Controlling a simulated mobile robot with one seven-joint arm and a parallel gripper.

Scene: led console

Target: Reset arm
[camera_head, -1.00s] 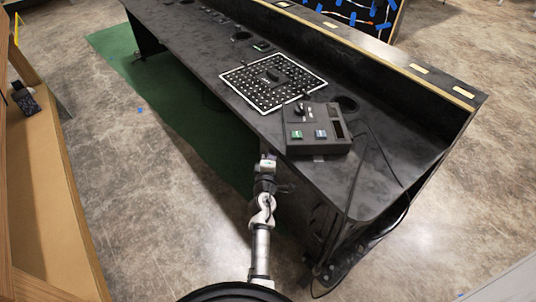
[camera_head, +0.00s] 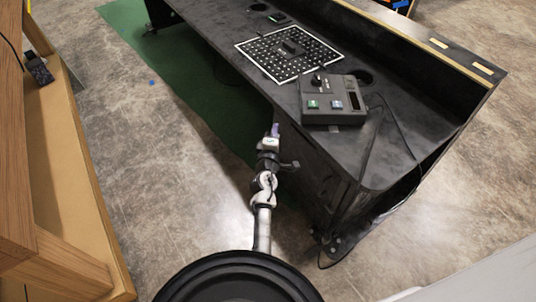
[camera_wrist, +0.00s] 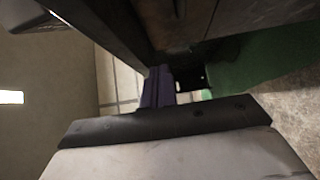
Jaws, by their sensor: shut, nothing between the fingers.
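My gripper (camera_head: 275,130) is at the end of my arm, in front of the near edge of the black desk (camera_head: 225,45) in the head view. It is shut and empty. In the wrist view the purple fingers (camera_wrist: 158,88) show together below the dark desk structure.
A white-bordered perforated board (camera_head: 289,54) lies behind the console, with a dark object on it. Cables run off the desk's right end. A wooden shelf (camera_head: 60,150) stands at the left. Open floor (camera_head: 165,150) and a green mat (camera_head: 195,100) lie between.

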